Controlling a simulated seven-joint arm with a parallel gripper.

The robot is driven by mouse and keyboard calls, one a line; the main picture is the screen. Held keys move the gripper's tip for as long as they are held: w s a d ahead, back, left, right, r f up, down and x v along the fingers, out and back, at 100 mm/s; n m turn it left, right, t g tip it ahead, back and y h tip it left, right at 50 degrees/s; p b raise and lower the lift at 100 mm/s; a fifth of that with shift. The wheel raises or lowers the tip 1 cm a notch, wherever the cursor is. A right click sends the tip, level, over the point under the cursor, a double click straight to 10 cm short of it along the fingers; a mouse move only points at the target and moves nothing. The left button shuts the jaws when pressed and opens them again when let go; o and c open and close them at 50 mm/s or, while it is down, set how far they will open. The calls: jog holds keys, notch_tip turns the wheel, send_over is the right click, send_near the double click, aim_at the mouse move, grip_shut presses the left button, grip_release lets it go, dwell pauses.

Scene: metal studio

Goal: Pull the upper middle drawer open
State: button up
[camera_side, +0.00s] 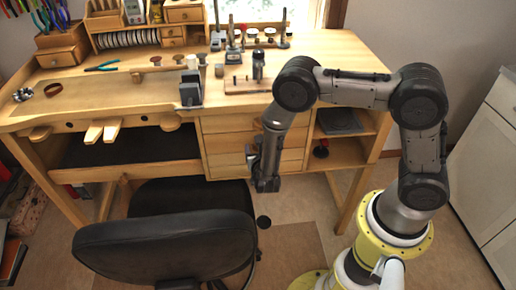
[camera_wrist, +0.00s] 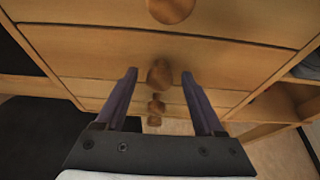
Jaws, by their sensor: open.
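The drawer stack is under the right part of the wooden workbench, and its fronts look flush in the side view. In the wrist view the upper middle drawer (camera_wrist: 100,55) is a wide wooden front below the top drawer. Its round wooden knob (camera_wrist: 160,76) appears between my two fingers. My gripper (camera_wrist: 158,73) is open, with one finger on each side of the knob in the picture. I cannot tell whether either finger touches it. In the side view my gripper (camera_side: 250,155) is at the drawer fronts, and the arm hides part of them.
The top drawer's knob (camera_wrist: 170,10) is above, and lower knobs (camera_wrist: 156,107) line up below. A black chair (camera_side: 170,245) stands in front of the bench at left. An open shelf (camera_side: 340,150) is right of the drawers. Tools lie on the benchtop (camera_side: 130,88).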

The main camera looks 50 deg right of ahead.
grip_shut()
dwell(1.4)
